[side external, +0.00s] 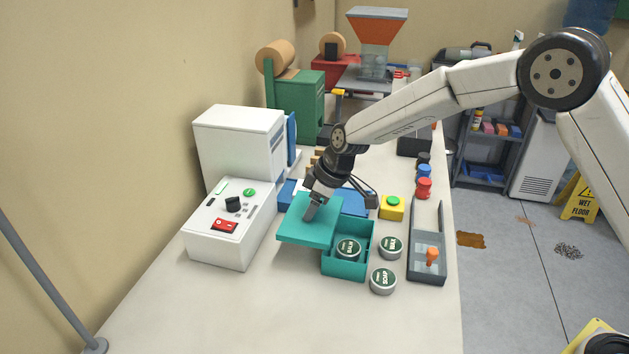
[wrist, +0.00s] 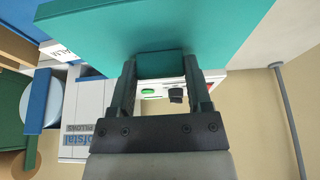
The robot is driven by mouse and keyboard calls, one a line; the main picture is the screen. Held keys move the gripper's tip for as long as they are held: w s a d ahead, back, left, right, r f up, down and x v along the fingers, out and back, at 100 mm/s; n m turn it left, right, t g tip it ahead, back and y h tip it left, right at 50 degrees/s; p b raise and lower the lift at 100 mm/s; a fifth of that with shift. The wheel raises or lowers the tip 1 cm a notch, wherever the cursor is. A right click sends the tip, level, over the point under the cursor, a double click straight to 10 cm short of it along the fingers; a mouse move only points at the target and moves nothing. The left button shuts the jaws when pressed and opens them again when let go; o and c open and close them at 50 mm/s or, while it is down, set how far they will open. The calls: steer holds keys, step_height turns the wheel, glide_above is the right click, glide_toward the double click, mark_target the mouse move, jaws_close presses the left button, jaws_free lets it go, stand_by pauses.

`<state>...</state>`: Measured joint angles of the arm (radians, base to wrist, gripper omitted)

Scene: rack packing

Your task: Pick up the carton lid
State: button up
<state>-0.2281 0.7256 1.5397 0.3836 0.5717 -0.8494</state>
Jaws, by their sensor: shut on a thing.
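The carton lid (side external: 309,233) is a flat teal panel. My gripper (side external: 311,213) is shut on it, and it hangs level just left of and above the teal carton (side external: 346,268). In the wrist view the lid (wrist: 190,28) fills the top, with a teal tab between the fingers of my gripper (wrist: 160,70). The carton is open and has compartments. One round tin with a dark green label (side external: 348,249) sits in it. Two like tins stand on the table to its right, one farther back (side external: 390,247) and one nearer (side external: 383,281).
A white control box with a red switch (side external: 228,224) stands left of the lid. A yellow block with a green button (side external: 392,207) and a grey lever unit (side external: 428,250) stand to the right. The front of the table (side external: 270,315) is clear.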

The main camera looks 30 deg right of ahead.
steer(key=s+d+r, duration=0.2)
steer(key=s+r, duration=0.2)
steer(key=s, duration=0.4)
steer(key=shift+s, duration=0.35)
steer(key=shift+d, duration=0.1)
stand_by(0.3)
steer(key=s+d+r, duration=0.2)
steer(key=s+d, duration=0.1)
steer(key=s, duration=0.2)
steer(key=s+d+r, duration=0.3)
steer(key=s, duration=0.3)
steer(key=shift+d+r, duration=0.15)
steer(key=shift+r, duration=0.1)
